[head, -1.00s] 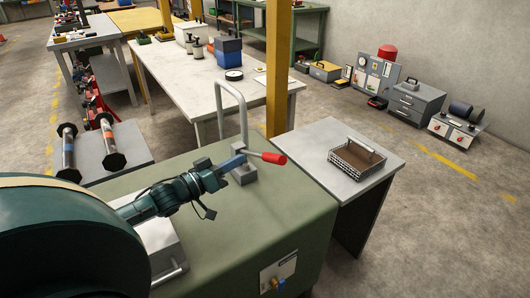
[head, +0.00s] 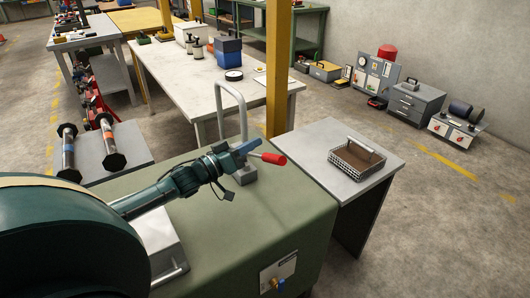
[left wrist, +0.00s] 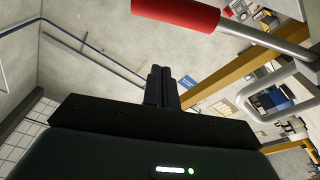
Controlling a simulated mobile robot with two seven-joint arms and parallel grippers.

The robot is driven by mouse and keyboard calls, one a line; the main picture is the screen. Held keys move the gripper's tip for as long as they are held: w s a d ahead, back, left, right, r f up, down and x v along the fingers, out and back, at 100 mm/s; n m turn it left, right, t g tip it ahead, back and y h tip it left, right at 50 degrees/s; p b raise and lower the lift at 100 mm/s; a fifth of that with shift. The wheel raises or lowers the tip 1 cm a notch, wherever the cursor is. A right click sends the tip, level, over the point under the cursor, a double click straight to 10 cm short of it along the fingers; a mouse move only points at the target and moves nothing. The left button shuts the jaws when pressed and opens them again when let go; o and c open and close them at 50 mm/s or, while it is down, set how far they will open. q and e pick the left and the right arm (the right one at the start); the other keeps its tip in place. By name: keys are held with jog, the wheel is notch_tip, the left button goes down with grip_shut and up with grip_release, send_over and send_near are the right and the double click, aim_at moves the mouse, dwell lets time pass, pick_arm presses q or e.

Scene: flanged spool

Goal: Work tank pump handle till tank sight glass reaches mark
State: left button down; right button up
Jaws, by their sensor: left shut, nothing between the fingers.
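The pump handle (head: 273,158) is a grey rod with a red grip, above a grey pump block (head: 243,174) on the green tank top (head: 290,205). In the left wrist view its red grip (left wrist: 178,12) crosses the top edge. My left gripper (head: 252,145) is beside the handle, just left of the red grip in the head view. Its black fingers (left wrist: 161,72) are together and empty, apart from the grip in the wrist view. My wrist hides part of the pump. I cannot make out the sight glass or its mark. My right gripper is not in view.
A bent grey pipe (head: 243,105) rises from the tank behind the handle. A plate with a brass valve (head: 279,272) is on the tank's front. A grey side table (head: 358,190) with a wire basket (head: 357,160) stands at right. A yellow post (head: 278,70) stands behind.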

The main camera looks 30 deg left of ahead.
aim_at(260, 155)
pick_arm(q)
jog(key=w+d+f, duration=0.2)
jog(key=f, duration=0.1)
jog(key=shift+w+d+p, duration=0.25)
jog(key=shift+d+p, duration=0.15)
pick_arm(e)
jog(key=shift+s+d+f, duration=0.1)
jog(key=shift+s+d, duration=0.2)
